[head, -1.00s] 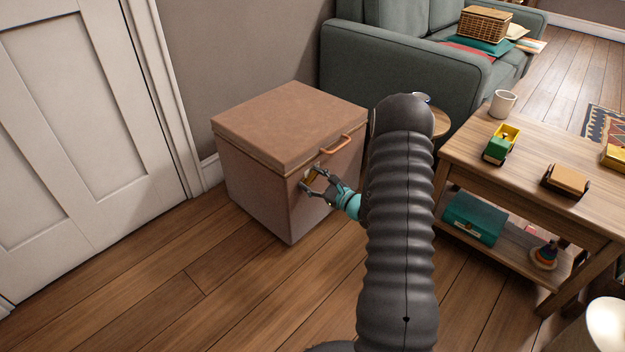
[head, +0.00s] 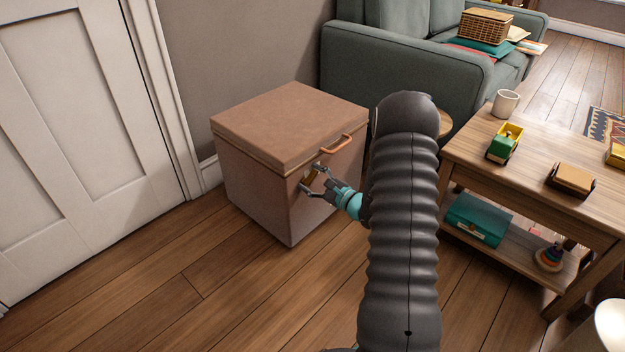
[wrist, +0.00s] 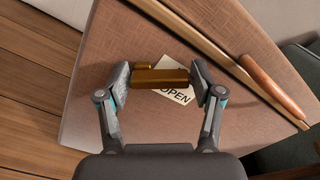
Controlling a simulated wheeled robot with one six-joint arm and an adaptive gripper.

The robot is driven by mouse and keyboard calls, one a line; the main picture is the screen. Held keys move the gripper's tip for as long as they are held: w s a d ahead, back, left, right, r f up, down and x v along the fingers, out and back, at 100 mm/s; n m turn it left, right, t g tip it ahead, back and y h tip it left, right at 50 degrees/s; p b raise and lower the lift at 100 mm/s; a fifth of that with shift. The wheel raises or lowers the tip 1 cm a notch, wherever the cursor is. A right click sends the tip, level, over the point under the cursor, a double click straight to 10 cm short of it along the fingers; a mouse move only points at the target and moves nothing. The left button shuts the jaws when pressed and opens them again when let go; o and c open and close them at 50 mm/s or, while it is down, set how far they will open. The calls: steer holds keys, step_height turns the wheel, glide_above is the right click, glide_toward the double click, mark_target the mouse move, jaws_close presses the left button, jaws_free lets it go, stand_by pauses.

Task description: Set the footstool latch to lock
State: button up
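The footstool (head: 262,195) is a brown box with a lid and an orange-brown handle (head: 334,143) on its front. A small brass latch (head: 312,178) sits on the front below the lid. In the wrist view the latch (wrist: 160,78) lies level across the picture, partly covering a white label (wrist: 181,94) that reads OPEN. My gripper (head: 313,178) is at the latch. Its fingers (wrist: 160,77) stand wide apart, one at each end of the latch. I cannot tell whether they touch it.
A wooden table (head: 470,155) with toy vehicles and a white mug (head: 505,103) stands to the right. A green sofa (head: 410,65) is behind, and a white door (head: 80,120) is at left. The wooden floor (head: 150,285) in front of the footstool is clear.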

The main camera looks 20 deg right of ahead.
steer(key=shift+o, duration=0.3)
steer(key=v, duration=1.2)
stand_by(0.3)
steer(key=s+a+f+n+g+y, duration=0.2)
steer(key=s+a+f+g+y, duration=0.15)
steer(key=s+a+g, duration=0.2)
steer(key=s+a+r+n+g+h+p, duration=0.1)
steer(key=s+a+r+n+g, duration=0.3)
steer(key=s+g, duration=0.15)
steer(key=s+a+r+n+g+h+p, duration=0.1)
steer(key=s+a+r+n+g, duration=0.3)
steer(key=s, duration=0.3)
steer(key=s+a+r+n+t+h+p, duration=0.1)
steer(key=s+r+n+h+p, duration=0.2)
steer(key=r, duration=0.6)
steer(key=s+a+r+n+t+h+p, duration=0.1)
steer(key=s+r+n+t+h+p, duration=0.1)
steer(key=r+n, duration=0.4)
steer(key=s+a+r+n+t+h+p, duration=0.1)
steer(key=s+a+r+n+h+p, duration=0.1)
steer(key=r, duration=1.1)
steer(key=s+n+h+p, duration=0.1)
steer(key=s+n+h, duration=0.1)
steer(key=shift+s+r+t+h+p, duration=0.25)
steer(key=shift+s+t+h+p, duration=0.05)
steer(key=shift+s+h+p, duration=0.05)
